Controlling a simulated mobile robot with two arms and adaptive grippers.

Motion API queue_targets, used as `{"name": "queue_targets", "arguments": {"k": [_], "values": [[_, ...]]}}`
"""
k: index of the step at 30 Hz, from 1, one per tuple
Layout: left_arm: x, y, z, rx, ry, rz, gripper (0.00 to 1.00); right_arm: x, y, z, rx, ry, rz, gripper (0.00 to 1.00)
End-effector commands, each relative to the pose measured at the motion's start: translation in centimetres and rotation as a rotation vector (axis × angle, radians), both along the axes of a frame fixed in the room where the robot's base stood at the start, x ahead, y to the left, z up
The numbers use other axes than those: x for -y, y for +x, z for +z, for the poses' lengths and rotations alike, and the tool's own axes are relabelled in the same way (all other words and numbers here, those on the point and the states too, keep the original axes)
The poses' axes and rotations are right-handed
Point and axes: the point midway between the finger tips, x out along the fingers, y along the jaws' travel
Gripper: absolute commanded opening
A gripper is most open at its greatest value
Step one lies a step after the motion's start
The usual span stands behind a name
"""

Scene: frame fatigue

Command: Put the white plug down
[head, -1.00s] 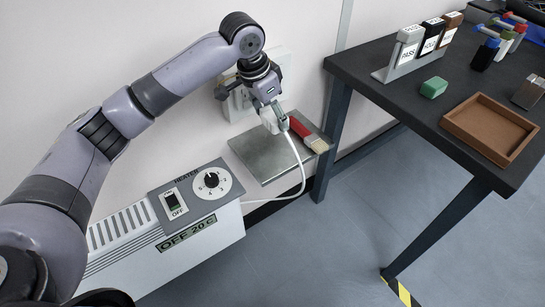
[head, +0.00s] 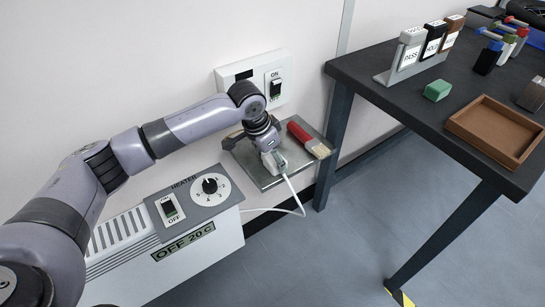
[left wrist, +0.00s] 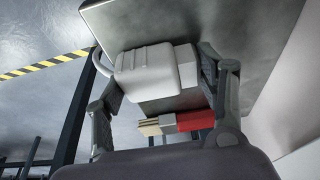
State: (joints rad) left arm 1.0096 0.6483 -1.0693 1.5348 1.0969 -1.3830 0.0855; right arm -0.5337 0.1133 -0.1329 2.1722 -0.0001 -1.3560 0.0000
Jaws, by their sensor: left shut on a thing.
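The white plug (head: 274,161) is in my left gripper (head: 266,150), low over the grey metal shelf (head: 258,177) on the wall. Its white cord runs from it down past the shelf's front edge to the heater. In the left wrist view, the plug (left wrist: 152,72) sits between the fingers of my left gripper (left wrist: 165,90), with the shelf (left wrist: 240,35) behind it. I cannot tell whether the plug touches the shelf. My right gripper is not in view.
A red-handled brush (head: 306,138) lies on the shelf to the right of the plug. A wall socket panel (head: 252,78) with a switch is above. The heater (head: 165,240) stands at lower left. A dark table (head: 400,105) with a brown tray (head: 494,128) is at right.

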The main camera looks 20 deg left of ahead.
Motion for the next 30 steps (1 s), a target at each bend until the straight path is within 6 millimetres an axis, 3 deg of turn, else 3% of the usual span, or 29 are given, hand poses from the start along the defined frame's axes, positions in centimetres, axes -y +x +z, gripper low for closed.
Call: {"name": "queue_targets", "arguments": {"k": [8, 9, 18, 30], "values": [[0.05, 0.00, -0.15, -0.001, -0.001, 0.000, 0.36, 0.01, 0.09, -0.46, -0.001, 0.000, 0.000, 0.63], [0.04, -0.01, -0.22, -0.001, -0.001, 0.000, 0.65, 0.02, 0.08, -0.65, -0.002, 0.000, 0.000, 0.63], [0.03, 0.00, -0.20, -0.001, -0.001, 0.000, 0.84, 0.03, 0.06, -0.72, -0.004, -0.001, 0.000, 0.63], [0.00, 0.04, 0.00, 0.001, 0.000, 0.000, 0.84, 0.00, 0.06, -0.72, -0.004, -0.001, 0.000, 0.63]]}}
